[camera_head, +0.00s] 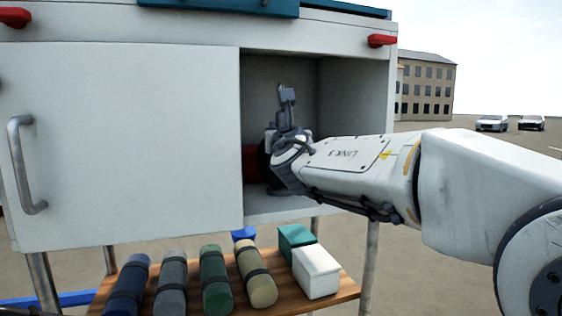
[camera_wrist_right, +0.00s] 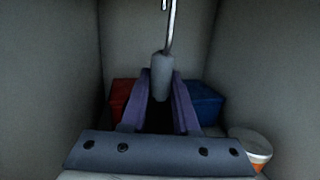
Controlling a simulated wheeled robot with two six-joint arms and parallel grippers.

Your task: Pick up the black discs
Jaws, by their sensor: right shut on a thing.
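My right gripper (camera_wrist_right: 160,88) is inside the open compartment of the white cabinet (camera_head: 130,140). In the right wrist view its two purple-grey fingers are closed on a grey handle (camera_wrist_right: 159,66) with a thin metal rod rising from it. In the head view my right gripper (camera_head: 287,150) is seen partly from behind and the held thing cannot be made out. I cannot pick out any black discs for certain. A dark patch shows between the fingers, and a dark edge shows beside the gripper in the head view. My left gripper is out of view.
Inside the compartment are a red box (camera_wrist_right: 122,95), a blue box (camera_wrist_right: 203,100) and a white tub with an orange band (camera_wrist_right: 252,145). The compartment walls are close on both sides. Below, a wooden shelf holds several rolls, a white box (camera_head: 316,272) and a green box (camera_head: 297,240).

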